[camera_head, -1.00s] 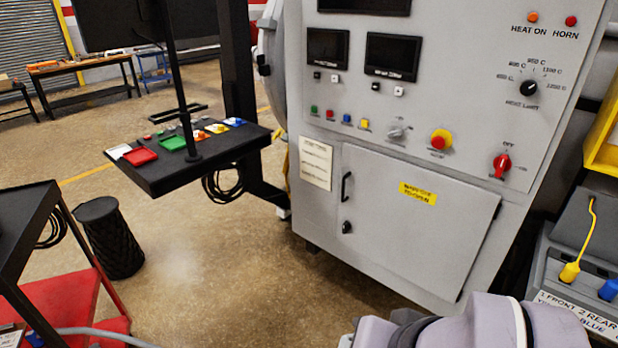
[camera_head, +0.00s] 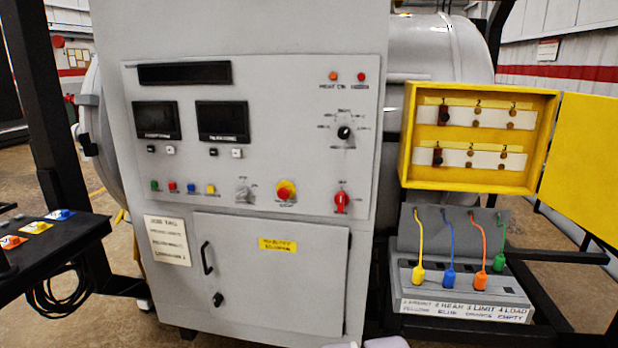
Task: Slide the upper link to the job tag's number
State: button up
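The yellow link box (camera_head: 403,140) stands open at the right of the furnace cabinet. Inside it are two white strips with positions marked 1, 2 and 3. The upper link (camera_head: 443,115) is a dark slider at position 1 of the upper strip. The lower link (camera_head: 437,157) is at position 1 of the lower strip. The job tag (camera_head: 167,241) is a white card at the lower left of the cabinet front; its heading reads but its smaller lines are too blurred to read. My gripper is not in view; only a bit of my arm shows at the bottom edge.
The box's yellow door (camera_head: 585,165) is swung open to the right. Below the box, a grey plug panel (camera_head: 405,272) holds yellow, blue, orange and green plugs on cords. The grey cabinet (camera_head: 270,220) has switches, knobs and a closed lower door. A black tray table (camera_head: 60,250) stands left.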

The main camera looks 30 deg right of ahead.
aim_at(443, 117)
jog(key=z, duration=1.65)
